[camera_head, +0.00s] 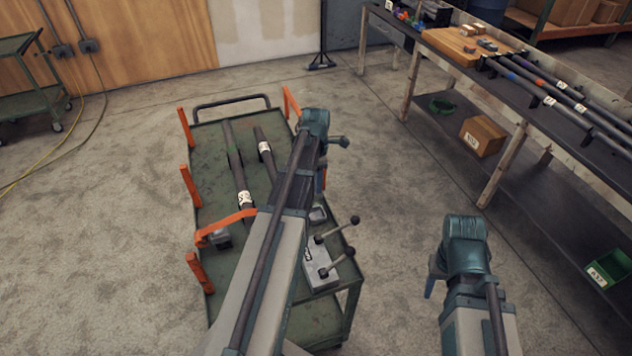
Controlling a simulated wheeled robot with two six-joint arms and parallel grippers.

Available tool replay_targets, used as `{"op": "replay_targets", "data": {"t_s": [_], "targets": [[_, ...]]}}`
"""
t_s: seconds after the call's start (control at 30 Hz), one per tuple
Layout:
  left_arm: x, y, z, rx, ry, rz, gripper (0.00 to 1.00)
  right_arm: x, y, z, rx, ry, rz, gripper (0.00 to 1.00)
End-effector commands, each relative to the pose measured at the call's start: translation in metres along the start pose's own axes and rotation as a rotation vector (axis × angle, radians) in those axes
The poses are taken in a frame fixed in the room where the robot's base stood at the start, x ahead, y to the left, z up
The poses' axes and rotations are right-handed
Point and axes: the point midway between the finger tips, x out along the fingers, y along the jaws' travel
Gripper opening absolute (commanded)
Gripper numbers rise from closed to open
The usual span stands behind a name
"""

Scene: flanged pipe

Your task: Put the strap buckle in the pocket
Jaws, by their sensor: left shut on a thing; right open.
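An orange strap (228,224) crosses the left side of the green cart (312,325) and runs behind my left arm. The strap buckle itself is hidden. My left gripper (320,178) is over the middle of the cart, and the arm hides most of it. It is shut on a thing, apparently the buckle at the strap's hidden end. A small grey square holder (318,214), possibly the pocket, sits on the cart just right of the arm. My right gripper (432,282) is open, off the cart's right side above the floor; its fingers are mostly hidden.
Dark pipes (238,165) with white labels lie on the cart between orange posts (190,185). A clamp block (318,262) with two black-knobbed levers stands at the cart's near right. A workbench (528,88) with pipes stands at right. Floor between is clear.

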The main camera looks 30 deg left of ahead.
Motion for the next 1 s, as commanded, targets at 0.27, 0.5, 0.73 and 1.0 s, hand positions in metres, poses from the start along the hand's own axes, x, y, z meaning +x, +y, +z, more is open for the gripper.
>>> {"op": "replay_targets", "data": {"t_s": [0.27,0.5,0.73,1.0], "targets": [[0.016,0.0,0.0,0.0,0.0,0.0,0.0,0.016,-0.002,-0.001,0.0,0.0,0.0,0.5],[0.039,0.0,0.0,0.0,0.0,0.0,0.0,0.039,-0.004,-0.002,0.0,0.0,0.0,0.5],[0.061,0.0,0.0,0.0,0.0,0.0,0.0,0.06,-0.006,-0.004,0.0,0.0,0.0,0.5],[0.086,0.0,0.0,0.0,0.0,0.0,0.0,0.086,-0.008,-0.005,0.0,0.0,0.0,0.5]]}}
